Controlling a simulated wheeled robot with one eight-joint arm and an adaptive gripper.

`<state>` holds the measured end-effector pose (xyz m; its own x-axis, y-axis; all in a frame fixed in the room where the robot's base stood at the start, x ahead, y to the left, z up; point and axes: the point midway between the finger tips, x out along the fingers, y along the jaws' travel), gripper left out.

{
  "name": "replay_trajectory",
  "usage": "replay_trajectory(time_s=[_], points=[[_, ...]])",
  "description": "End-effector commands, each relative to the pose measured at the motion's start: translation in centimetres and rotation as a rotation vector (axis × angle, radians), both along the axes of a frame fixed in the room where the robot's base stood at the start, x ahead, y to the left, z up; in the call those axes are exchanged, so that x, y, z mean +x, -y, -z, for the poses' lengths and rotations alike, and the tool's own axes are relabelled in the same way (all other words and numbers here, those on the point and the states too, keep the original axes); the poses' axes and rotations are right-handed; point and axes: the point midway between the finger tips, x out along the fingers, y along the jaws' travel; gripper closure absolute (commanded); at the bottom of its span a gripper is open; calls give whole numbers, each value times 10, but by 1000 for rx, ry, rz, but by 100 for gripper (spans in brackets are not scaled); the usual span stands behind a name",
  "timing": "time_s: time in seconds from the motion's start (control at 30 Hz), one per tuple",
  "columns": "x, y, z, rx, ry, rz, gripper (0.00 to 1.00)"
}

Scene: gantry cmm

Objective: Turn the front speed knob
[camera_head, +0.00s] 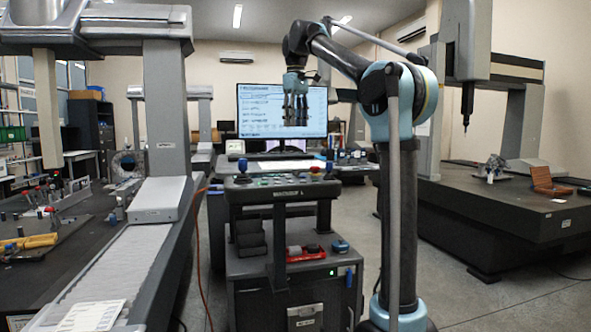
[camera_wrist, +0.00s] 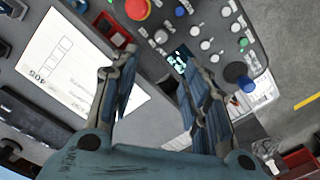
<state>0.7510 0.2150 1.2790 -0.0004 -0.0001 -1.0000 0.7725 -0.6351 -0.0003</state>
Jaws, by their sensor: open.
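The control panel (camera_head: 284,191) stands at the middle of the head view, with small knobs, buttons and two joysticks on top. I cannot tell which knob is the front speed knob. My gripper (camera_head: 295,122) hangs fingers-down above the panel in the head view, in front of the monitor. In the wrist view its fingers (camera_wrist: 157,78) are apart, with nothing between them.
A white labelled sheet (camera_wrist: 75,68) lies beside the knobs. The monitor (camera_head: 281,108) stands behind the panel. Measuring gantries flank it, with a grey bridge column (camera_head: 166,105) left and a dark granite table (camera_head: 500,222) right. The floor (camera_head: 470,298) at front right is clear.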

Motion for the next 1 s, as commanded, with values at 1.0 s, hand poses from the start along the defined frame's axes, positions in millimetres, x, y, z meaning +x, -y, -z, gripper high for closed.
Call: replay_trajectory(time_s=[1.0], points=[[-2,0,79,0,0,-286,57]])
